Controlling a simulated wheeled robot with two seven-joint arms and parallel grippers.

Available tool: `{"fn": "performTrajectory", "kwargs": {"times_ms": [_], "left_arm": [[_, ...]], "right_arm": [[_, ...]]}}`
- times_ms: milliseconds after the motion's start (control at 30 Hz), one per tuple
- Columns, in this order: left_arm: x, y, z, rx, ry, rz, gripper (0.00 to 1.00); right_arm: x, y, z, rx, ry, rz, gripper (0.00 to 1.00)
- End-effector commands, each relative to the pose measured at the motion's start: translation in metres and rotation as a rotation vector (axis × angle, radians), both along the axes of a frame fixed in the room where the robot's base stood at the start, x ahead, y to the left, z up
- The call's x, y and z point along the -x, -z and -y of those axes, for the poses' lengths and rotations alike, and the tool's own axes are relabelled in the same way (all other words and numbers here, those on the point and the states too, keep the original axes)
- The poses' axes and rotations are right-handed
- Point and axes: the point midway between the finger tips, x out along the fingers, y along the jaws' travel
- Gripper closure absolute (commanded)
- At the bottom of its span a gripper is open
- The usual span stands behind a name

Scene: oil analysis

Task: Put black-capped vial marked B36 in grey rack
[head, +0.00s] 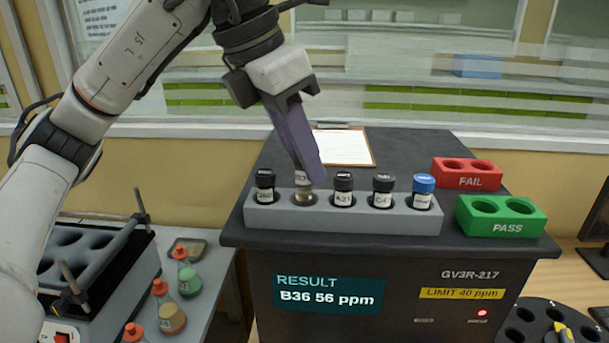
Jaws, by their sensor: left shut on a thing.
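The grey rack (290,220) stands along the front of the dark analyser's top. My left gripper (305,172) points down over its second hole from the left and is shut on a vial (304,196). This vial stands upright at that hole, its lower part at the rack's top; whether it is fully seated I cannot tell. The fingers hide its cap, and its label is too small to read. Black-capped vials stand in the first hole (264,181), third hole (343,186) and fourth hole (382,187). A blue-capped vial (423,190) stands at the right end. My right gripper is not in view.
The analyser's screen (328,293) reads "B36 56 ppm"; its yellow label (461,293) reads "LIMIT 40 ppm". An empty red FAIL block (467,183) and green PASS block (500,228) stand right. A clipboard (345,147) lies behind the rack. Orange-capped flasks (189,278) stand lower left.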

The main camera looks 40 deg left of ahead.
Motion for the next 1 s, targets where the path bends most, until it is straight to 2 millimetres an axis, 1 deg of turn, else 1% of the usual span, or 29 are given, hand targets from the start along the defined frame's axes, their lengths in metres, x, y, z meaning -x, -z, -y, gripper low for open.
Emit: {"fn": "performTrajectory", "kwargs": {"times_ms": [33, 167, 400, 533, 567, 600, 667, 900, 1000], "left_arm": [[0.001, 0.009, -0.001, -0.003, -0.001, -0.005, 1.0], [0.0, 0.026, -0.001, -0.002, -0.001, -0.003, 1.0], [0.0, 0.028, 0.0, 0.0, 0.0, -0.001, 1.0], [0.0, 0.032, 0.0, 0.0, 0.0, -0.001, 1.0], [0.0, 0.032, 0.0, 0.0, 0.0, -0.001, 0.77], [0.0, 0.031, 0.0, 0.0, 0.0, -0.001, 0.7], [0.0, 0.031, 0.0, 0.0, 0.0, -0.001, 0.6], [0.0, 0.031, 0.0, -0.001, 0.0, -0.002, 0.6], [0.0, 0.028, 0.0, 0.0, 0.0, -0.001, 0.6]], "right_arm": [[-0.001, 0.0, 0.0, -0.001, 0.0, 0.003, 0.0], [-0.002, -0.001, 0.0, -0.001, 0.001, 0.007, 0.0], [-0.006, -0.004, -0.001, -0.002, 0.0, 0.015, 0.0], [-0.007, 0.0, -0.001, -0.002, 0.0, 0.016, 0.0], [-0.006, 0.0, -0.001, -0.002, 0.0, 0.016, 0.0], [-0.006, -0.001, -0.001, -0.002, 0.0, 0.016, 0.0], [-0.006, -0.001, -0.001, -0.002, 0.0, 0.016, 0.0], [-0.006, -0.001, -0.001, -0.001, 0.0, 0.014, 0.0], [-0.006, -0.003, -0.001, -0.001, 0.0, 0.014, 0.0]]}}
